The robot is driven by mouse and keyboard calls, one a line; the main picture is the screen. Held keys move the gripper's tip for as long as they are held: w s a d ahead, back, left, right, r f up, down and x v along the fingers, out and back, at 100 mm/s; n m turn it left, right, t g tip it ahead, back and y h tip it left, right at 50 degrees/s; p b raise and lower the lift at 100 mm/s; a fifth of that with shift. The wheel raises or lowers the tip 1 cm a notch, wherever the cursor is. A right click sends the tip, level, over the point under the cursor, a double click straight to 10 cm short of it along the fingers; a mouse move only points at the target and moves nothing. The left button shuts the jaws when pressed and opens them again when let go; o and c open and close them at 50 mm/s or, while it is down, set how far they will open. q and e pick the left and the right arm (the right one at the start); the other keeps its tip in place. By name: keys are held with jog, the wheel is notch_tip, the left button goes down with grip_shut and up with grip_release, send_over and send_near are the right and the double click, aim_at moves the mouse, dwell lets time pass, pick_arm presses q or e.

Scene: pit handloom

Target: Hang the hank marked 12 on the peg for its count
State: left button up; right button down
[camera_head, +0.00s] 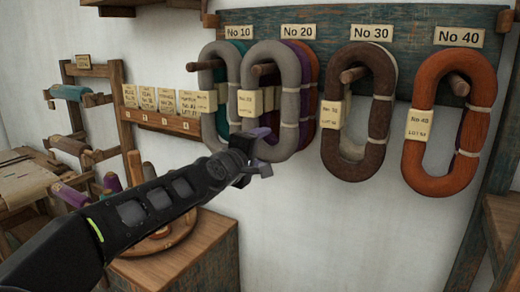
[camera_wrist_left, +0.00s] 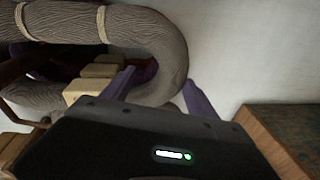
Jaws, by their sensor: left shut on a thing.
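The tag's writing is too small to read surely. My left gripper (camera_head: 259,160) is at the hank's lower bend and shut on it. In the left wrist view, its two purple fingers (camera_wrist_left: 158,92) stand either side of the grey bend (camera_wrist_left: 165,55). Purple and orange hanks (camera_head: 309,95) hang behind on the same peg. My right gripper is not in view.
The board (camera_head: 415,22) carries labels No 10, No 20, No 30 and No 40. Grey and teal hanks hang on the No 10 peg (camera_head: 204,65), a brown one (camera_head: 374,140) at No 30, and an orange one (camera_head: 480,130) at No 40. A card rack (camera_head: 160,121) stands left.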

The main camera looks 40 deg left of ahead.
pick_arm(q)
jog(key=o, duration=1.3)
jog(key=shift+w+f, duration=0.1)
jog(key=shift+f, duration=0.65)
jog(key=o, duration=0.3)
jog(key=shift+r, duration=0.25)
jog(key=shift+s+r, duration=0.1)
jog(key=shift+s, duration=0.2)
jog(key=v, duration=0.7)
